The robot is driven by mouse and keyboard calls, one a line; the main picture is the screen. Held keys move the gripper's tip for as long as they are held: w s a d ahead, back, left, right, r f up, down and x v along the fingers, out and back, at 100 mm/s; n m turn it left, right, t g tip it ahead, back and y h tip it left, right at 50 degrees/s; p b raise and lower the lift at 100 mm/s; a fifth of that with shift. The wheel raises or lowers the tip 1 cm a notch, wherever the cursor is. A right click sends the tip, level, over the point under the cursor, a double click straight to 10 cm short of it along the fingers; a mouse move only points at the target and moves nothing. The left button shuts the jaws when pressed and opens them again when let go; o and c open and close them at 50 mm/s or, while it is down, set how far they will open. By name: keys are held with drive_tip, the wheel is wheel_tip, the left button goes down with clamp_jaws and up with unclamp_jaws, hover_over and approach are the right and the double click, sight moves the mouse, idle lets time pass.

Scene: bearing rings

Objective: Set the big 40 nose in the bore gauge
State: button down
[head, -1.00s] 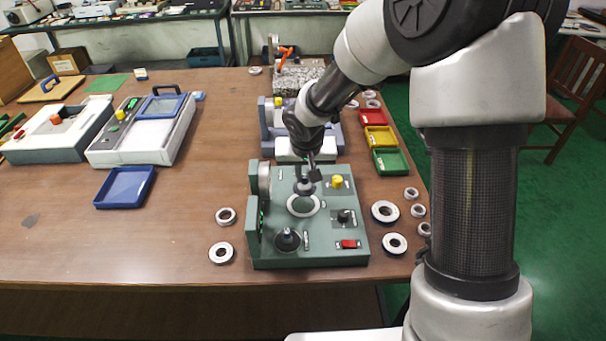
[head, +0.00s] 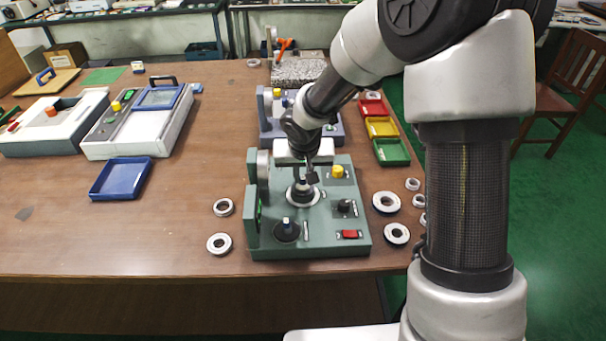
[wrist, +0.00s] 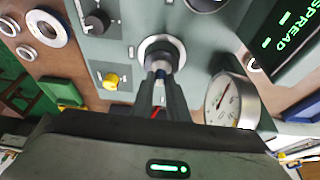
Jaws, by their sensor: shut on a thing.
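The green bore gauge (head: 325,232) stands near the table's front edge, with a round dial (wrist: 226,101) and a lit display (wrist: 283,35) reading SPREAD. Its pale seat ring (head: 291,201) also shows in the wrist view (wrist: 143,47). My gripper (head: 302,180) is shut on the stem of a dark nose (head: 301,193), upright at the seat ring. The wrist view shows the nose (wrist: 161,52) inside the ring's outline, below my fingertips (wrist: 160,78). Whether it rests fully down is hidden.
A yellow knob (head: 338,172), black knob (head: 345,205) and red switch (head: 350,234) sit on the gauge's right side. Loose rings lie left (head: 219,243) and right (head: 387,202) of it. Coloured trays (head: 392,152) stand behind right. The table's left front is clear.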

drive_tip(key=shift+f, duration=0.2)
drive_tip(key=shift+f+b, duration=0.95)
drive_tip(key=shift+b, duration=0.25)
drive_tip(key=c, duration=1.6)
unclamp_jaws()
drive_tip(key=shift+c, duration=0.2)
drive_tip(key=p+v, duration=0.4)
drive_tip(key=v, duration=1.3)
drive_tip(key=shift+s+r, duration=0.15)
